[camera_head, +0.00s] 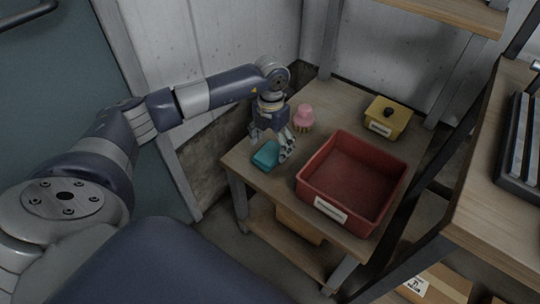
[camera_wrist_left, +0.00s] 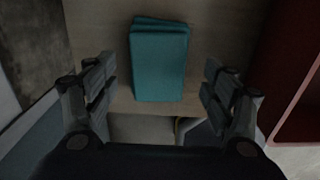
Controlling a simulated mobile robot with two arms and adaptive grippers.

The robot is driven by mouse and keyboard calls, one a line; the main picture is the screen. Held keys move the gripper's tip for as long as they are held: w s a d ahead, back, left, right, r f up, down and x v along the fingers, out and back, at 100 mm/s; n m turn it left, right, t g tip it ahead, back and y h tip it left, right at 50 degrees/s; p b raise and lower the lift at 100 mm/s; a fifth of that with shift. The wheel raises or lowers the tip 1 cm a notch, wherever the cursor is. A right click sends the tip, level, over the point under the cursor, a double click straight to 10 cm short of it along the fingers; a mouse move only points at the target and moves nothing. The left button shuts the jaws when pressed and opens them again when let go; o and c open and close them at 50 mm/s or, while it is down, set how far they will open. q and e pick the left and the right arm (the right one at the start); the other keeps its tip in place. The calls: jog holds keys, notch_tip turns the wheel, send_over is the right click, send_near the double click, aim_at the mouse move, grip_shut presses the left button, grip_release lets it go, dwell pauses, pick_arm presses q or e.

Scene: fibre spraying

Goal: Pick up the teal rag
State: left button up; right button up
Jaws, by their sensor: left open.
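The teal rag (camera_head: 266,154) lies folded on the wooden table's left front corner in the head view. In the left wrist view the rag (camera_wrist_left: 158,62) shows as a flat folded rectangle near the table edge. My left gripper (camera_head: 270,150) is above the rag, pointing down, with its fingers apart. In the left wrist view the left gripper (camera_wrist_left: 159,92) has one finger on each side of the rag, with gaps between, and nothing is held. Whether the fingertips are level with the rag is hard to tell. My right gripper is not in view.
A red bin (camera_head: 312,187) stands right of the rag on the table (camera_head: 335,100); its wall also shows in the left wrist view (camera_wrist_left: 300,100). A pink object (camera_head: 304,117) and a yellow box (camera_head: 388,117) stand behind. A white wall (camera_head: 210,40) lies behind the arm.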

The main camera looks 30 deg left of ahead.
aim_at(270, 151)
pick_arm(q)
jog(key=f, duration=0.2)
jog(key=shift+a+f, duration=0.2)
jog(key=shift+f, duration=0.2)
jog(key=shift+f+b, duration=0.3)
jog(key=shift+f, duration=0.2)
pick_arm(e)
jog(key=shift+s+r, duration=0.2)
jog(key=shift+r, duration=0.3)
pick_arm(q)
jog(key=c, duration=1.1)
jog(key=shift+c, duration=0.2)
jog(key=shift+r, duration=0.15)
